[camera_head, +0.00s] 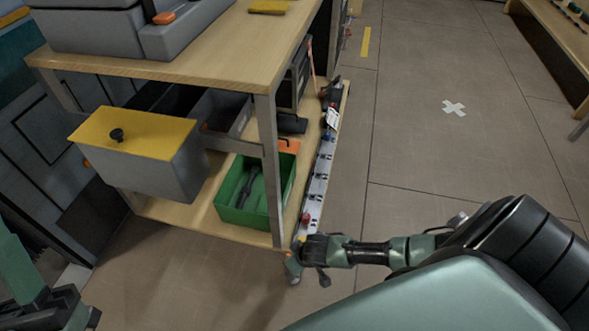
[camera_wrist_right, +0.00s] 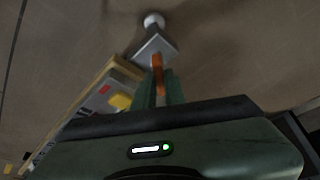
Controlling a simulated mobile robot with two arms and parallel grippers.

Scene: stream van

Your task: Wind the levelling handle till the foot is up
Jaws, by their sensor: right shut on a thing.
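The levelling handle, an orange bar (camera_wrist_right: 157,72), stands between the two green fingers of my right gripper (camera_wrist_right: 158,88) in the right wrist view. The gripper is shut on it. Past the handle are a grey square plate (camera_wrist_right: 153,46) and a round pale foot (camera_wrist_right: 153,20) over the brown floor. Whether the foot touches the floor I cannot tell. In the head view my right gripper (camera_head: 294,262) is at the bench's near lower corner, and its fingers largely hide the handle and foot. Part of my left gripper (camera_head: 68,310) shows at the bottom left; its fingertips are not clear.
A wooden bench (camera_head: 215,62) has a lower shelf with a green crate (camera_head: 268,216) and a power strip (camera_head: 318,178) along its edge. A grey bin with a yellow lid (camera_head: 130,132) juts out at the left.

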